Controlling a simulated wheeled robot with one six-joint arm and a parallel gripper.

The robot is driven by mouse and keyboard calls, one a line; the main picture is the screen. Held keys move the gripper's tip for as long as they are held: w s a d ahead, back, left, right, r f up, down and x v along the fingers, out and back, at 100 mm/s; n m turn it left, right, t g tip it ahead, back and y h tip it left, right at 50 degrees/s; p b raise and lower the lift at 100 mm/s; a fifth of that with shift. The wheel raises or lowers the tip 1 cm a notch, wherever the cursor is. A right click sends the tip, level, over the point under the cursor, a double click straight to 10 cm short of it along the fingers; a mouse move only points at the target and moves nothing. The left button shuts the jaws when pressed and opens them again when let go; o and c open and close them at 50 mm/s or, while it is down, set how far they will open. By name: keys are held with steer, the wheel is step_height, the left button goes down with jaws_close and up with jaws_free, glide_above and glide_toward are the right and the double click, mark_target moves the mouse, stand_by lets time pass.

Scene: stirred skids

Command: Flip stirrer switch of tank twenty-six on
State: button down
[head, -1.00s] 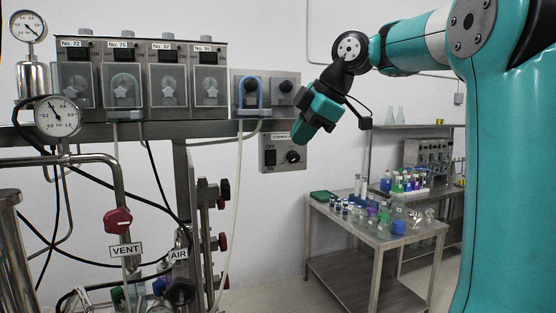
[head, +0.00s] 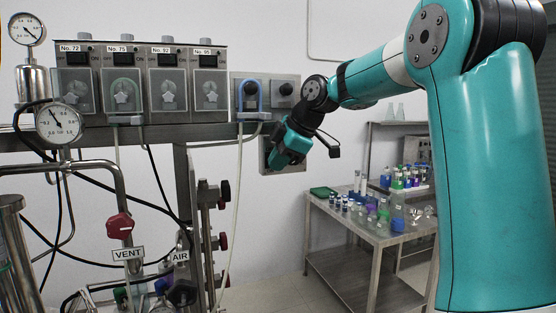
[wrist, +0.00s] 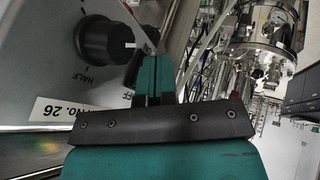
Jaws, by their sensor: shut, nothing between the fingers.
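The small grey stirrer box (head: 265,150) hangs on the wall in the head view, mostly hidden behind my gripper (head: 272,167). In the wrist view its panel (wrist: 35,60) carries a white label "No. 26" (wrist: 60,111), upside down. A round black knob (wrist: 103,41) with a white pointer sits above the label, with "HALF" printed beside it. An "OFF" marking is partly covered by my gripper (wrist: 153,60). My fingers are shut, empty and close to the panel, beside the knob. Whether they touch it I cannot tell. The rocker switch is hidden in both current views.
Several pump units with labels (head: 125,85) stand on a steel shelf to the left. A hose (head: 238,185) hangs left of the box. A steel table (head: 365,235) with bottles stands at right. Metal vessels and pipes (wrist: 265,40) fill the right of the wrist view.

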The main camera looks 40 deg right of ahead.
steer(key=shift+f, duration=0.1)
steer(key=t+b, duration=0.1)
steer(key=b, duration=0.3)
steer(key=t+b, duration=0.2)
steer(key=b, duration=0.3)
steer(key=shift+w+d+f+n+h, duration=0.1)
steer(key=shift+w+f+n+h, duration=0.1)
steer(key=shift+n+h, duration=0.1)
steer(key=shift+r, duration=0.15)
steer(key=s+r, duration=0.6)
steer(key=s, duration=0.5)
steer(key=shift+d+r, duration=0.15)
steer(key=shift+d, duration=0.1)
